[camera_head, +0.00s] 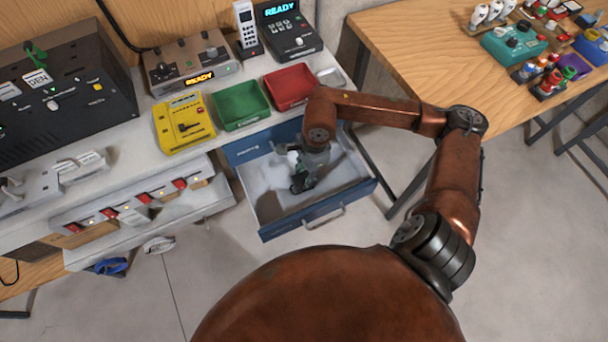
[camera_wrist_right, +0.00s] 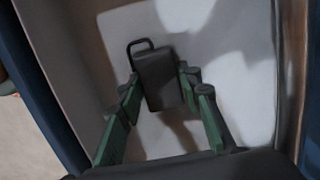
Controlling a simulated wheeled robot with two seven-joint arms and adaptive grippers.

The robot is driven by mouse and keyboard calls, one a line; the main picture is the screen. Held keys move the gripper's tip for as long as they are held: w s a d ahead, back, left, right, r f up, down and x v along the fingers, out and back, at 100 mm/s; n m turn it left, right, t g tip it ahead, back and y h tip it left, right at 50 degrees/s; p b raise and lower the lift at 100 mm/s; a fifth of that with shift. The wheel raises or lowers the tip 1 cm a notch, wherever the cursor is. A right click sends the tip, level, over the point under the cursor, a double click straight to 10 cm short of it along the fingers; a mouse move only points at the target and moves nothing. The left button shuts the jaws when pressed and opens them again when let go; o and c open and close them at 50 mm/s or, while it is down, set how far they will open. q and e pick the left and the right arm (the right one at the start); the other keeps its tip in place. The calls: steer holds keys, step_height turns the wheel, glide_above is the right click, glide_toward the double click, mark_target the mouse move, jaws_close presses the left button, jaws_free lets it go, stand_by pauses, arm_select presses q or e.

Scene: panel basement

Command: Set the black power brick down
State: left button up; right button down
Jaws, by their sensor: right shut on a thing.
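The black power brick (camera_wrist_right: 156,80) is a dark block with a loop at one end, seen in the right wrist view between the green-padded fingers of my right gripper (camera_wrist_right: 160,98). The gripper is shut on it. In the head view my right gripper (camera_head: 299,180) points down inside the open blue drawer (camera_head: 318,208). The brick is mostly hidden there by the gripper. I cannot tell whether the brick touches the pale drawer floor. My left gripper is in neither view.
A green tray (camera_head: 240,104), a red tray (camera_head: 291,87) and a yellow device (camera_head: 184,122) stand on the bench above the drawer. Drawer walls surround my right gripper. The drawer floor has bare room around it. A wooden table (camera_head: 415,50) stands at the right.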

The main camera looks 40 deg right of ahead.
steer(key=shift+f, duration=0.1)
steer(key=c, duration=1.7)
jaws_free()
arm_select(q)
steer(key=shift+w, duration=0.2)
arm_select(e)
steer(key=shift+o, duration=0.2)
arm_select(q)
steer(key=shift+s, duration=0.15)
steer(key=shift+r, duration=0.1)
arm_select(e)
steer(key=shift+r, duration=0.2)
steer(key=shift+d+r+p, duration=0.2)
steer(key=shift+r+p, duration=0.3)
steer(key=shift+r, duration=0.75)
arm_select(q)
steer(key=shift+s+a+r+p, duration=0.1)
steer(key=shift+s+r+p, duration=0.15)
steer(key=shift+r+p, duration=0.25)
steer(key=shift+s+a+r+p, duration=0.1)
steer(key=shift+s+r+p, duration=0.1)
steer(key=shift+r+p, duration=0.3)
arm_select(e)
step_height(320, 180, up, 10)
steer(key=d, duration=0.1)
steer(key=shift+s+d+f, duration=0.15)
steer(key=shift+s+f, duration=0.1)
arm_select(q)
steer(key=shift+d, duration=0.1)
